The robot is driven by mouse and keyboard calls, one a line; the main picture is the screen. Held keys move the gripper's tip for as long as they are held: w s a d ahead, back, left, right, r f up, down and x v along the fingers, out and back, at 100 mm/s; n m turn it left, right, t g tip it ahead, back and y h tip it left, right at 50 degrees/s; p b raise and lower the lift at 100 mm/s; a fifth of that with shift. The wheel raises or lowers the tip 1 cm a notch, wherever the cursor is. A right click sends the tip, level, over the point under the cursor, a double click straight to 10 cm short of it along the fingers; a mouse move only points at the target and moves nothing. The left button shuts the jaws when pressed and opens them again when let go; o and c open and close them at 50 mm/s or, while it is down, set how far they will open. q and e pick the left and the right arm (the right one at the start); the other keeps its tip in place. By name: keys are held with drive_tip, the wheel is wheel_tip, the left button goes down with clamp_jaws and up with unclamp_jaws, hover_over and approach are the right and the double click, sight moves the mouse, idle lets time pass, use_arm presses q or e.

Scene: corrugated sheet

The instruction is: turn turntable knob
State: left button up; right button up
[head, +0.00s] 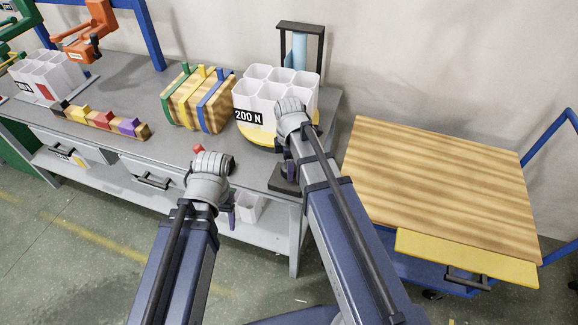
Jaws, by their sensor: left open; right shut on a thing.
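A yellow turntable (258,137) lies near the right end of the grey workbench. It bears a cluster of white tubes (266,102) labelled "200 N". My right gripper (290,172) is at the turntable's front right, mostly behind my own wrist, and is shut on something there. The knob itself cannot be made out, so I cannot tell for sure that it is the thing held. My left gripper (231,200) is open by the bench's front edge, left of the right gripper and apart from the turntable. Its fingers are partly hidden by my wrist.
A strapped wooden block (197,100) stands left of the turntable, with a small red piece (198,149) before it. A row of coloured blocks (103,120) lies further left. A wood-topped blue cart (440,180) stands on the right.

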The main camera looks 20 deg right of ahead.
drive_tip(key=shift+c, duration=0.5)
